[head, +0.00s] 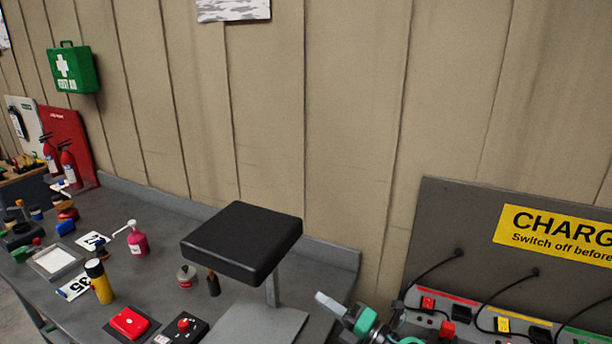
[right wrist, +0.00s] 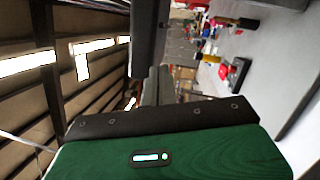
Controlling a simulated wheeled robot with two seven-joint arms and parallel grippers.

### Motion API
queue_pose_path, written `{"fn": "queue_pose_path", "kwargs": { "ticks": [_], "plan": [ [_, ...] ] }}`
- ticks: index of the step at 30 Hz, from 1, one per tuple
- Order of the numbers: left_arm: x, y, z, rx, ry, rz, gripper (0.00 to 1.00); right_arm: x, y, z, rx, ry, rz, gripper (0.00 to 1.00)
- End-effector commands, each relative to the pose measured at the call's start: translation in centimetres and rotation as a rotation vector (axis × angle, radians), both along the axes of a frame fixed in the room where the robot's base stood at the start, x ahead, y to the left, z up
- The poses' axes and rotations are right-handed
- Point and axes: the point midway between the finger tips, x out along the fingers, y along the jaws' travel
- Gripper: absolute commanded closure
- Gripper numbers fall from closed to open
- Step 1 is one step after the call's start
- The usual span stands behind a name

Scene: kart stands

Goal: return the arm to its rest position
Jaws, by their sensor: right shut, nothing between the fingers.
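My right gripper (head: 326,301) shows at the bottom of the head view, right of centre. Its pale fingertips are together and hold nothing. They point up and left, in front of the bench edge and just right of the black padded stand (head: 240,240). Teal bands show on my right wrist behind the fingers. Most of the right arm is below the picture. My left gripper is not in view.
A grey bench (head: 160,215) carries a pink bottle (head: 137,240), a yellow cylinder (head: 99,282) and a red button box (head: 130,321). The charging panel (head: 450,240) with sockets and cables stands right of my gripper. The right wrist view shows bench items sideways and ceiling lights.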

Motion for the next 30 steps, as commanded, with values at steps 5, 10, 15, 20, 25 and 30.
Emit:
{"fn": "queue_pose_path", "kwargs": {
  "ticks": [5, 10, 15, 20, 25, 30],
  "plan": [
    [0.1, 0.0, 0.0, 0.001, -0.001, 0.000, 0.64, -0.5, -4.7, 1.2, 0.365, 0.211, -0.280, 1.00],
    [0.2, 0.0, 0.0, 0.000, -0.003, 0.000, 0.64, -2.1, -10.5, -1.3, 0.647, 0.471, -0.558, 1.00],
    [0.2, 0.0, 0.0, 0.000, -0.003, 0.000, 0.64, -6.1, -15.5, -6.3, 0.860, 0.781, -0.836, 1.00],
    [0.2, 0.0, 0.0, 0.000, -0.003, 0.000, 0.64, -12.5, -18.3, -11.7, 0.988, 1.105, -1.084, 1.00],
    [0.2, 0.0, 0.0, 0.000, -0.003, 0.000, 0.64, -19.2, -19.2, -15.3, 1.036, 1.392, -1.272, 1.00],
    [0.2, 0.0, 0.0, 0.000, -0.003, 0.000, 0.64, -24.7, -19.1, -16.9, 1.037, 1.604, -1.391, 1.00]
  ]
}}
